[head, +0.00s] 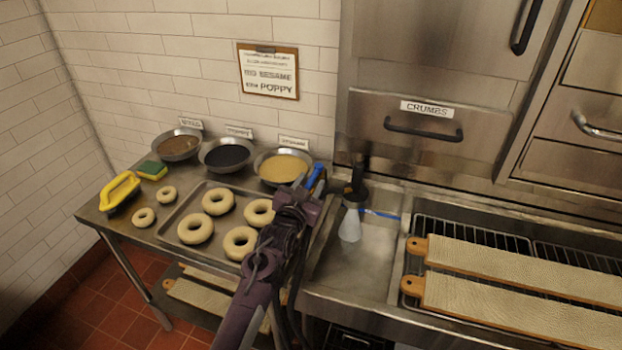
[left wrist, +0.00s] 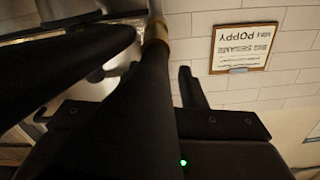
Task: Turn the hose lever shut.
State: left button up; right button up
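A dark spray nozzle (head: 356,185) hangs over the left end of the metal sink, with a pale, translucent cone (head: 350,222) below it. A thin blue bar (head: 380,213), possibly the hose lever, sticks out to its right. A second blue piece (head: 315,176) shows right beside my left gripper (head: 299,192); I cannot tell whether it belongs to the gripper or the scene. My left gripper is left of the nozzle, apart from it. Its fingers are too dark to read. In the left wrist view, dark shapes and a brass-coloured fitting (left wrist: 156,28) show near it. My right gripper is out of view.
Two covered boards (head: 500,262) lie on racks at right. The CRUMBS drawer (head: 425,125) is above the sink.

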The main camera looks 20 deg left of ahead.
pick_arm(q)
jog(key=shift+w, duration=0.6)
grip_shut()
